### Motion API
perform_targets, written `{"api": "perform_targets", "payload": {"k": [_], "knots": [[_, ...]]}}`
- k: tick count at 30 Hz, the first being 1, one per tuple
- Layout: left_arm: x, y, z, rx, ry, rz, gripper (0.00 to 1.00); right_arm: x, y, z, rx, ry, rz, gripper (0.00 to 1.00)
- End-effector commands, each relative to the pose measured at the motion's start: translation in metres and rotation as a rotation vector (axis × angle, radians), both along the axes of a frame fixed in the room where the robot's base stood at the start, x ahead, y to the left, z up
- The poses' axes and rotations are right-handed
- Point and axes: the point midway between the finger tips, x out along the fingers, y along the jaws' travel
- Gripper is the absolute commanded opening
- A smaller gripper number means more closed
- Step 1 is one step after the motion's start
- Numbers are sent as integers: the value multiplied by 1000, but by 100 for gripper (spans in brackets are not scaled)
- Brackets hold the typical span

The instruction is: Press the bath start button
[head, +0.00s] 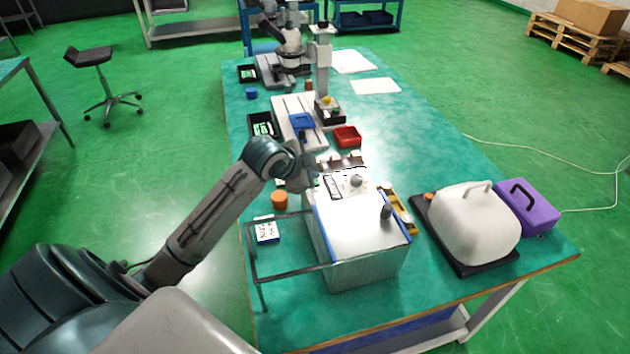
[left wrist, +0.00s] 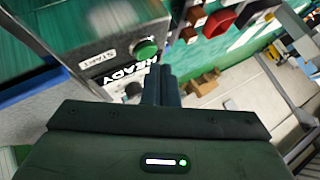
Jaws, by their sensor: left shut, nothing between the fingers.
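The bath unit (head: 375,235) is a grey box with a blue-edged top, standing on the near part of the teal table. In the left wrist view, its panel (left wrist: 75,45) carries a green round button (left wrist: 145,48) beside a START label (left wrist: 97,60) and a display reading READY (left wrist: 130,76). My left gripper (head: 312,178) is at the unit's left rear corner in the head view. In the left wrist view, its shut, empty fingers (left wrist: 161,75) appear just below and right of the green button. I cannot tell whether they touch it. My right gripper is out of view.
A rail frame (head: 254,268) stands left of the unit. An orange cylinder (head: 279,200) is close to my left forearm. A yellow holder (head: 397,212), a white domed cover (head: 470,225) and a purple case (head: 527,208) lie to the right. A red tray (head: 347,136) sits behind.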

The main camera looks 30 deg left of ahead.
Motion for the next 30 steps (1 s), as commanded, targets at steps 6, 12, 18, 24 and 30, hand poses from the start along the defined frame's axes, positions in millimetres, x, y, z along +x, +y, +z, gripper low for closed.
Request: {"api": "perform_targets", "payload": {"k": [6,12,18,24,30], "knots": [[0,0,-6,0,1,0,0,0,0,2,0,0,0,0],[0,0,-5,1,1,1,0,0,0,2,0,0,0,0],[0,0,-6,0,1,-1,0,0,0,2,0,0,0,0],[0,0,-9,0,1,-1,0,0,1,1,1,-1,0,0],[0,0,-11,0,1,-1,0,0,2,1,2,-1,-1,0]]}}
